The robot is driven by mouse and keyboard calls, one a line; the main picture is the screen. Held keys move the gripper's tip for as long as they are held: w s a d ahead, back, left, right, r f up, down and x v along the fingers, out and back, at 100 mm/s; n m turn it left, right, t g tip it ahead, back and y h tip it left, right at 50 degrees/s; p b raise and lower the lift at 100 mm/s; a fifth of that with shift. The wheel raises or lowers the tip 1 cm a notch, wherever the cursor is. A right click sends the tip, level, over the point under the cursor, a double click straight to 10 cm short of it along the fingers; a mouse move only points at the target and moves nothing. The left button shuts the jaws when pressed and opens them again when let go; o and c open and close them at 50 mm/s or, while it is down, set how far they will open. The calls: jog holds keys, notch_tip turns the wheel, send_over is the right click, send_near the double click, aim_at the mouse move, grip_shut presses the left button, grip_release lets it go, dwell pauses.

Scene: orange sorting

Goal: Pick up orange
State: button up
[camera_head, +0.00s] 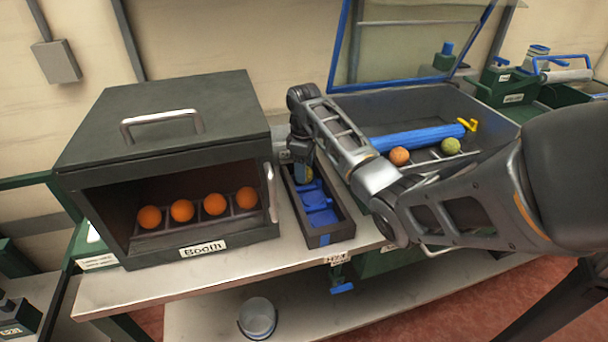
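Several oranges (182,210) sit in a row on a dark rack inside the open-fronted box labelled "Booth" (170,110) at left. Another orange (399,156) lies in the grey bin (480,105) at right, beside a greenish fruit (451,146). My gripper (302,176) points down over the far end of a narrow dark tray (335,238) with blue compartments.
A blue roller (415,137) with a yellow handle crosses the grey bin, whose blue-framed clear lid (410,45) stands raised. The booth wall is close left of the tray. A grey bowl (258,318) is on the lower shelf. The bench front (150,290) is clear.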

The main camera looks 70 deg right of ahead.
jog(key=c, duration=0.5)
jog(key=shift+c, duration=0.2)
